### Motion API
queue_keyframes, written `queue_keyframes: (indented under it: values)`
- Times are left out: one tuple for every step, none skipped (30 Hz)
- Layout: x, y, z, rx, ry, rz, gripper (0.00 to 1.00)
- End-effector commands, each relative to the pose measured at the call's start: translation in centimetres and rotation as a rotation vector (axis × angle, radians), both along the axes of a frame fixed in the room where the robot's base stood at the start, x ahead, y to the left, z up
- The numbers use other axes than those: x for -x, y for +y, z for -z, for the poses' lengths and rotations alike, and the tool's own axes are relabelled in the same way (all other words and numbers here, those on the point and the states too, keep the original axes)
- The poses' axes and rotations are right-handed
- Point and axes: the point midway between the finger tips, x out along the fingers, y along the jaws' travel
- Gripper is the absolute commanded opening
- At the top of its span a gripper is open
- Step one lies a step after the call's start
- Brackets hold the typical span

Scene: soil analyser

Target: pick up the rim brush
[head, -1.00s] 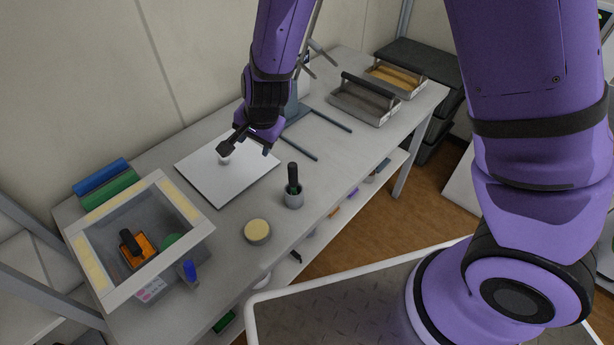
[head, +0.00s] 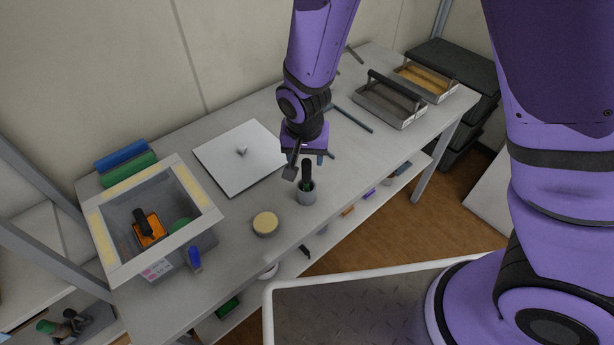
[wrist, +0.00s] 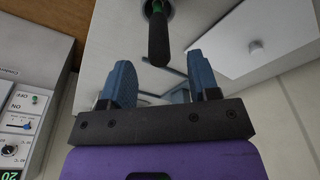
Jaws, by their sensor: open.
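The rim brush (head: 307,172) stands handle up in a small grey cup (head: 306,196) near the front edge of the bench. Its black handle shows, with a bit of green lower down; the bristles are hidden in the cup. My gripper (head: 309,162) points down just above and beside the cup. In the wrist view the brush handle (wrist: 158,38) lies beyond the gap between my two blue fingers (wrist: 160,75), roughly centred between them. The jaws are open and empty.
A white square plate with a knob (head: 225,172) lies left of the cup. A round yellow-topped pot (head: 265,224) stands front left. An open-topped box (head: 106,250) holds an orange-based tool (head: 149,230). Trays with handles (head: 390,105) stand at the back right.

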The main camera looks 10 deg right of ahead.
Motion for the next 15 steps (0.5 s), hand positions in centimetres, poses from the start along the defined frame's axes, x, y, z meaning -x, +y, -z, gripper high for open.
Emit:
queue_keyframes:
  values:
    - [-0.1, 0.0, 0.2, 0.000, 0.000, 0.000, 0.56]
    - [-0.1, 0.0, 0.3, -0.001, -0.001, 0.000, 0.56]
    - [-0.1, 0.0, 0.5, -0.001, -0.001, 0.001, 0.56]
    - [-0.2, 0.0, 0.6, -0.001, -0.001, 0.001, 0.56]
    - [-0.2, -0.1, 0.8, 0.000, 0.000, 0.001, 0.56]
    - [-0.3, -0.2, 1.2, 0.001, 0.000, 0.001, 0.56]
    - [-0.4, -0.2, 1.5, 0.001, 0.001, 0.002, 0.56]
    - [-0.5, -0.3, 1.9, 0.000, 0.001, 0.002, 0.56]
    - [-0.7, -0.3, 2.4, 0.001, 0.000, 0.002, 0.56]
    - [-0.7, -0.4, 2.8, 0.002, 0.001, 0.001, 0.56]
    - [-0.8, -0.4, 3.2, 0.001, 0.001, 0.001, 0.56]
    - [-1.0, -0.4, 3.7, 0.000, 0.001, 0.002, 0.56]
    - [-1.0, -0.4, 4.0, 0.000, 0.001, 0.002, 0.56]
    - [-1.1, -0.4, 4.3, 0.000, 0.001, 0.002, 0.56]
    - [-1.1, -0.4, 4.7, 0.000, 0.000, 0.002, 0.56]
